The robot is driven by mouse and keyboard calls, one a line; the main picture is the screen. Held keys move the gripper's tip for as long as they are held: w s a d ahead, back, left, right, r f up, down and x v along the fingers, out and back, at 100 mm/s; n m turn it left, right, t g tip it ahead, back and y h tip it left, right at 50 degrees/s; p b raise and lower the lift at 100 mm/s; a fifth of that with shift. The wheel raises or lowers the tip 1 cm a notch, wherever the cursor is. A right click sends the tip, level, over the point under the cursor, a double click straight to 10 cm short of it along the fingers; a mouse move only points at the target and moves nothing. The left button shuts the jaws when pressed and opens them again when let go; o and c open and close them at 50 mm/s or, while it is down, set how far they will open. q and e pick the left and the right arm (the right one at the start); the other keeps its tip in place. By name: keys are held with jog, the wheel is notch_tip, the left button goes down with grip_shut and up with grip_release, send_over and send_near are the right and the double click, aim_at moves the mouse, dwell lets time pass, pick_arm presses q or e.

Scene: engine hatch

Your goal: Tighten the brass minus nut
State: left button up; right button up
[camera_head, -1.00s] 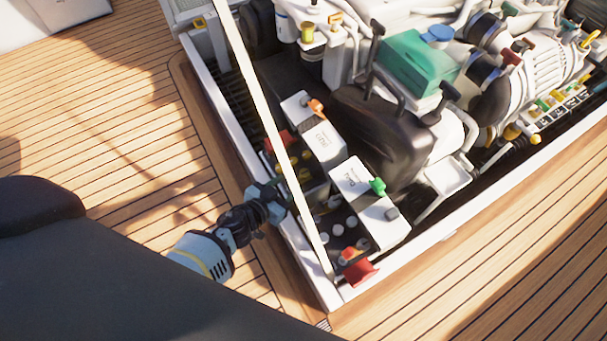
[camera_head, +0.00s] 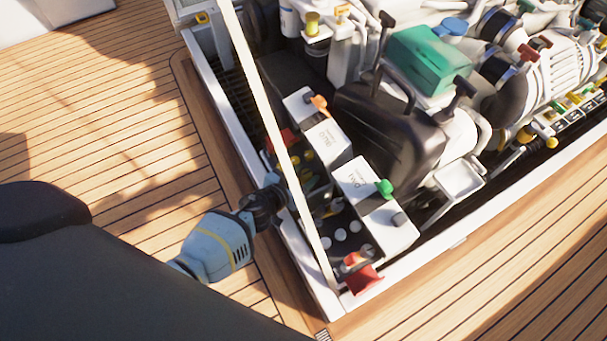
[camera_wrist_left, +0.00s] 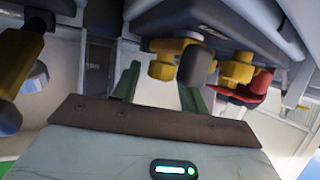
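My left gripper (camera_head: 278,188) reaches over the hatch's left edge into the battery bay, partly hidden by a pale pole. In the left wrist view its two green fingers (camera_wrist_left: 158,92) are apart. A brass fitting (camera_wrist_left: 163,68) with a dark grey rounded end lies ahead, roughly between the fingertips; I see no clear grip on it. A second brass fitting (camera_wrist_left: 238,68) is to its right, beside a red part (camera_wrist_left: 257,88). I cannot tell which one is the minus nut. In the head view small yellow parts (camera_head: 308,156) show in the bay. My right gripper is not in view.
A larger brass part (camera_wrist_left: 17,62) is close at the wrist view's left. The pale pole (camera_head: 262,105) crosses the bay. White boxes with an orange knob (camera_head: 319,102) and a green knob (camera_head: 384,188) stand right of the gripper. The wooden deck (camera_head: 110,110) at left is clear.

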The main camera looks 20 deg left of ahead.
pick_arm(q)
jog(key=c, duration=0.8)
jog(key=shift+o, duration=0.2)
jog(key=shift+m+h, duration=0.3)
jog(key=shift+h, duration=0.1)
jog(key=shift+a+r+m+g+h+p, duration=0.1)
jog(key=shift+a+m+g+h+p, duration=0.15)
jog(key=shift+m+h+p, duration=0.2)
jog(key=shift+w+a+m+g+h, duration=0.15)
jog(key=shift+m+g+h, duration=0.6)
jog(key=shift+m+h, duration=0.5)
jog(key=m+g+h, duration=0.1)
jog(key=m+g+h+b, duration=0.1)
jog(key=shift+w+f+m, duration=0.1)
jog(key=shift+f+m, duration=0.1)
jog(key=shift+m, duration=0.1)
jog(key=m+g+h+b, duration=0.1)
jog(key=b, duration=0.1)
jog(key=m+g+h+b, duration=0.1)
jog(key=m+g+b, duration=0.1)
jog(key=shift+w+a+r+h+b, duration=0.1)
jog(key=shift+w+h+b, duration=0.1)
jog(key=shift+h+b, duration=0.15)
jog(key=shift+m+g+b, duration=0.3)
jog(key=shift+m+g, duration=0.2)
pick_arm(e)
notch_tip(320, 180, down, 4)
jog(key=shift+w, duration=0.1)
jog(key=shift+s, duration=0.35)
